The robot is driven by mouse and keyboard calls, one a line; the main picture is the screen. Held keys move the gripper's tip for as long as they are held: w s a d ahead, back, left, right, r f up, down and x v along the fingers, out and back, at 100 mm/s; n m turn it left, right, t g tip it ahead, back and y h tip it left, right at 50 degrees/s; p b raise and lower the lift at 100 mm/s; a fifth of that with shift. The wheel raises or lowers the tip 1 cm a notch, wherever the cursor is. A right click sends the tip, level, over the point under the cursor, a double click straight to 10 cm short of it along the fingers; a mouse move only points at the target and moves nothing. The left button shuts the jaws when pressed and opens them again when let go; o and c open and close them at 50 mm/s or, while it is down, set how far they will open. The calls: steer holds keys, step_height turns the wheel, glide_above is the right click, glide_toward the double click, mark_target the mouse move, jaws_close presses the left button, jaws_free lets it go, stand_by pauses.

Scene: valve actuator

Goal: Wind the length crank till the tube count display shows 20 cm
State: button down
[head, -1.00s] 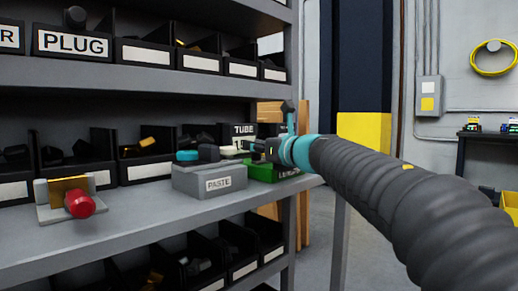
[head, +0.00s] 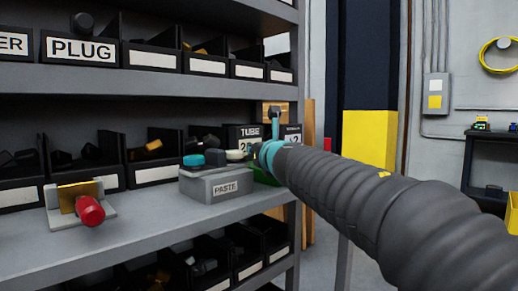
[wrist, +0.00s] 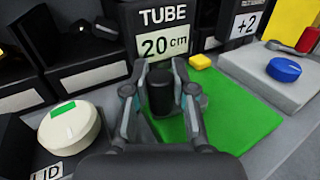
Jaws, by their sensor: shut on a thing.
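The tube count display (wrist: 163,45) reads "TUBE 20 cm" in the wrist view. In the head view the display (head: 248,134) is small and partly covered by my arm. My gripper (wrist: 161,95) is in front of the display, with its two fingers on either side of a black cylindrical knob (wrist: 160,92). The fingers are shut on the knob, which looks like the crank's grip. The rest of the crank is hidden by the gripper. In the head view my gripper (head: 258,153) shows only in part, at the far end of my arm.
A white round lid (wrist: 70,128) is on the left. A grey block with a blue knob (wrist: 284,69) stands right.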

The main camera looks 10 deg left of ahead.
steer(key=c, duration=0.9)
jaws_free()
steer(key=shift+a, duration=0.1)
steer(key=shift+c, duration=0.2)
steer(key=v, duration=1.2)
